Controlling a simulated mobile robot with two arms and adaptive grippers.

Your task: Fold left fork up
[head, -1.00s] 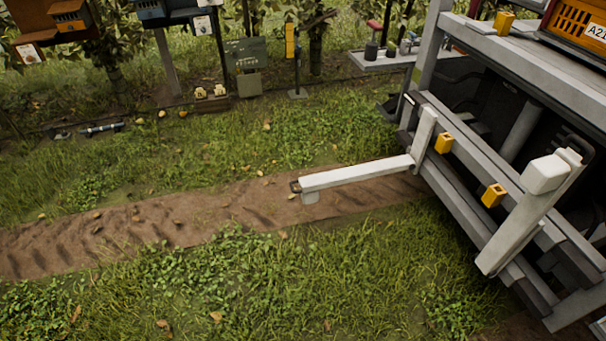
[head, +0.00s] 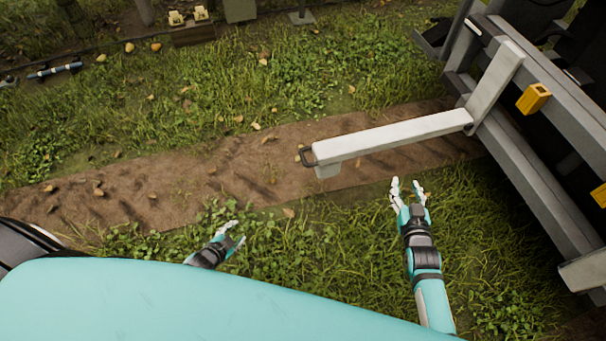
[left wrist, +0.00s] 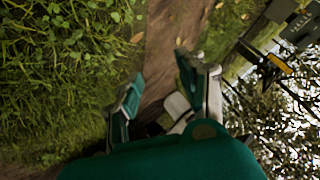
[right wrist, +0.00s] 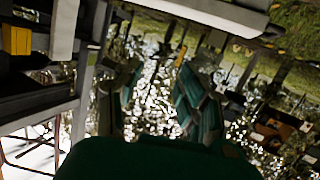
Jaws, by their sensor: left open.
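The left fork (head: 390,138) is a long pale bar that sticks out level to the left from its upright bracket (head: 496,85) on the grey frame. My right gripper (head: 407,188) is open and empty just below the bar's middle in the head view; contact cannot be told. In the right wrist view a pale bar, likely the fork (right wrist: 205,11), crosses above its fingers.
The grey frame (head: 535,165) with yellow blocks (head: 534,98) fills the right side. A dirt path (head: 220,172) runs under the fork, with grass on both sides. A dark tube (head: 55,70) and a small crate (head: 192,34) lie at the back left.

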